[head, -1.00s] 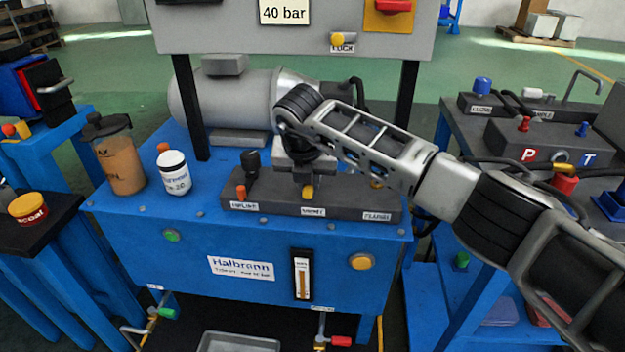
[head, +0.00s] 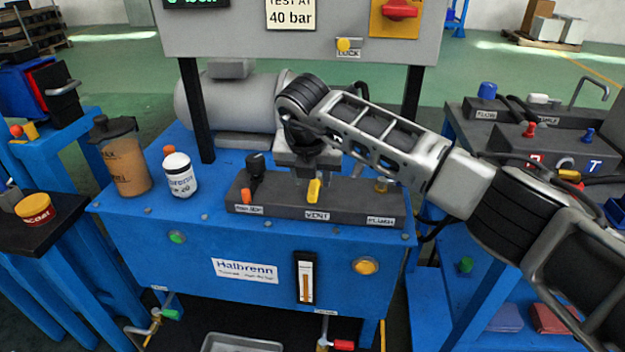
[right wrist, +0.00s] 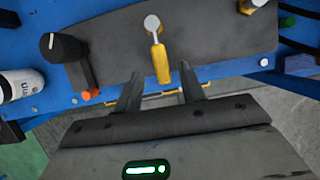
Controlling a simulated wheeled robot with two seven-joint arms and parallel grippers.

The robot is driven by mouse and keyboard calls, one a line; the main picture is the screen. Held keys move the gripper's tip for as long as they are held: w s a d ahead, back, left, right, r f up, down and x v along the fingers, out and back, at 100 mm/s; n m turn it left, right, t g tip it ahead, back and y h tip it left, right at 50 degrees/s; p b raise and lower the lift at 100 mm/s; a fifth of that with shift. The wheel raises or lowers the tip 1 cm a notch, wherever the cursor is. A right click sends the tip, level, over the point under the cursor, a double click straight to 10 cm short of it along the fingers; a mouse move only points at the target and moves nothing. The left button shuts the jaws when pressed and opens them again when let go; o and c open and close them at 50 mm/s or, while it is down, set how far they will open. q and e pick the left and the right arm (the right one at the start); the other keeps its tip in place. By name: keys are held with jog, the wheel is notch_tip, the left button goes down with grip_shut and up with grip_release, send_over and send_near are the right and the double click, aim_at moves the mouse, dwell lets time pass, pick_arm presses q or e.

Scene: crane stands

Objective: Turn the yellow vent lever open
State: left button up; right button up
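The yellow vent lever (head: 314,190) stands on the dark valve block (head: 350,211), above the "VENT" label. My right gripper (head: 308,168) is right behind and above it, its fingertips mostly hidden in the head view. In the right wrist view, the lever (right wrist: 160,64) runs from a silver pivot towards my gripper. There the two fingers of my right gripper (right wrist: 158,85) are apart, with a gap between them in line with the lever's free end. Whether they touch it I cannot tell. My left gripper is not in view.
A black knob (head: 256,164) and an orange pin (head: 246,196) are left of the lever, a brass fitting (head: 381,186) right. A white-labelled jar (head: 180,176) and a brown jug (head: 127,165) stand further left. A grey motor (head: 236,104) lies behind.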

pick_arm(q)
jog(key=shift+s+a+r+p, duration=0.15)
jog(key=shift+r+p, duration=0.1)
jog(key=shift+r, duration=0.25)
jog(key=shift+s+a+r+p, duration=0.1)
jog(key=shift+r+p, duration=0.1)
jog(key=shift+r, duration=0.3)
pick_arm(e)
jog(key=v, duration=1.3)
